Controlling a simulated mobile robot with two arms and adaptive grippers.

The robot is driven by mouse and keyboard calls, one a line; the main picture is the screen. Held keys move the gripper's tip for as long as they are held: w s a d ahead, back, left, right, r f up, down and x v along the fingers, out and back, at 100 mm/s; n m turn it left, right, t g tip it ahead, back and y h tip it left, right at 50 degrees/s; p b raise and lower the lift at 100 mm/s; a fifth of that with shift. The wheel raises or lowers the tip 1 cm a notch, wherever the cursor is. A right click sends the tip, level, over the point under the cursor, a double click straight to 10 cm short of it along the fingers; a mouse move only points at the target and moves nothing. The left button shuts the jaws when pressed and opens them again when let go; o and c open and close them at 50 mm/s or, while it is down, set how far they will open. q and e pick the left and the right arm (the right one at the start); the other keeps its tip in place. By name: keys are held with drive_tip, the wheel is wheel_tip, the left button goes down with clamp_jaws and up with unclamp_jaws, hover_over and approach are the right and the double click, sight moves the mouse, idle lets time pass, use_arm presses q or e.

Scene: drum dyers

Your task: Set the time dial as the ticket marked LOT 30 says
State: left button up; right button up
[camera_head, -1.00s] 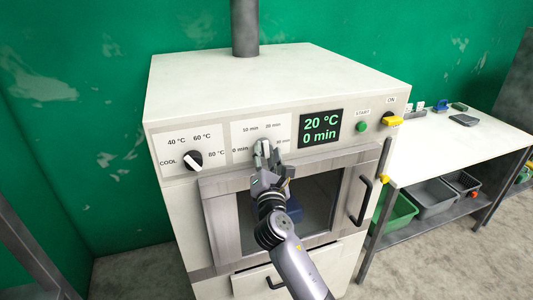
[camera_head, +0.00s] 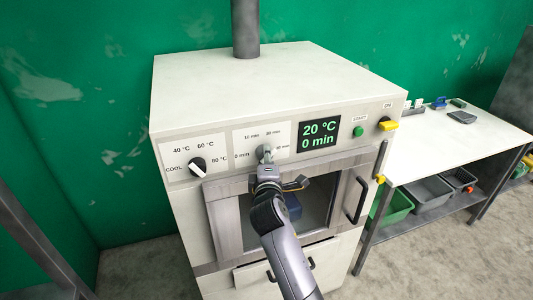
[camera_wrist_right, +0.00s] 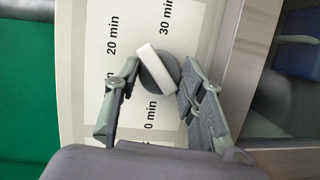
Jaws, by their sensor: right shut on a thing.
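The time dial (camera_head: 264,151) is a grey round knob with a white bar on the dryer's front panel. In the right wrist view, its bar (camera_wrist_right: 155,68) is tilted, one end towards the 20 min label. My right gripper (camera_head: 266,160) is at the dial, its fingers (camera_wrist_right: 157,80) on either side and shut on it. The display (camera_head: 319,134) reads 20 °C and 0 min. Labels around the dial run from 0 min to 30 min. No ticket can be read; small white cards (camera_head: 406,111) stand on the side table. My left gripper is out of view.
The temperature dial (camera_head: 197,167) is left of the time dial. A green START button (camera_head: 358,132) and yellow ON switch (camera_head: 388,125) are to the right. The dryer door (camera_head: 226,222) has a window and black handle (camera_head: 355,200). The side table (camera_head: 440,145) has bins below.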

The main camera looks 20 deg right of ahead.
drive_tip(key=shift+d+m+g+y+p, duration=0.1)
drive_tip(key=shift+m+g+y+p, duration=0.45)
drive_tip(key=shift+m+p, duration=0.8)
drive_tip(key=shift+d+m+g+y+p, duration=0.1)
drive_tip(key=shift+m+g+y+p, duration=0.45)
drive_tip(key=shift+m, duration=1.3)
drive_tip(key=o, duration=1.1)
drive_tip(key=shift+y, duration=0.3)
drive_tip(key=shift+o, duration=0.2)
drive_tip(key=v, duration=1.2)
drive_tip(key=shift+f, duration=0.2)
